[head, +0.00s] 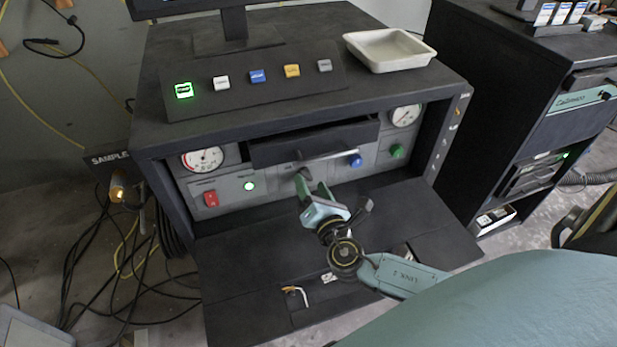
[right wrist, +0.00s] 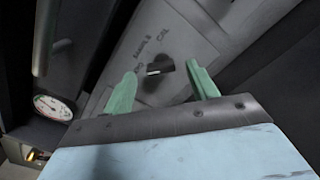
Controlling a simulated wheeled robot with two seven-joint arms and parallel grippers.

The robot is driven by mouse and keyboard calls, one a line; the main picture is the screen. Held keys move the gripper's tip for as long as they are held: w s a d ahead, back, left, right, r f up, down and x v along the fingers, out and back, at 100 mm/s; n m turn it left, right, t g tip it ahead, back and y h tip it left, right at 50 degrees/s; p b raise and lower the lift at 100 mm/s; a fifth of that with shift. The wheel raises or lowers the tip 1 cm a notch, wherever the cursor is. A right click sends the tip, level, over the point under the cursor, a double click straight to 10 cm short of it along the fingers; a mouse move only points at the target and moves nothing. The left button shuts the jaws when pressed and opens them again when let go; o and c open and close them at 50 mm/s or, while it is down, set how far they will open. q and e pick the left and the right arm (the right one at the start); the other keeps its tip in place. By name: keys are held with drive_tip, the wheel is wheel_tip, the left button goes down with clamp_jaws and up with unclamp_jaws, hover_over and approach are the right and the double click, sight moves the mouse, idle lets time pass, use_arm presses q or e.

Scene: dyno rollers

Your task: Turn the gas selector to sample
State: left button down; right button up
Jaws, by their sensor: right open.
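The gas selector (right wrist: 166,66) is a small dark knob on a grey panel in the right wrist view. In the head view my right gripper (head: 303,184) is at the panel's middle, below the drawer, and hides the selector. My left gripper is not in view.
A dark drawer (head: 312,142) with a metal handle juts out just above my right gripper. On the panel are a red switch (head: 211,199), a blue knob (head: 355,160) and a green knob (head: 397,151). A dark shelf (head: 240,249) extends below.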

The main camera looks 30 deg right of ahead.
sight(308, 178)
drive_tip(key=shift+x, duration=1.55)
drive_tip(key=c, duration=1)
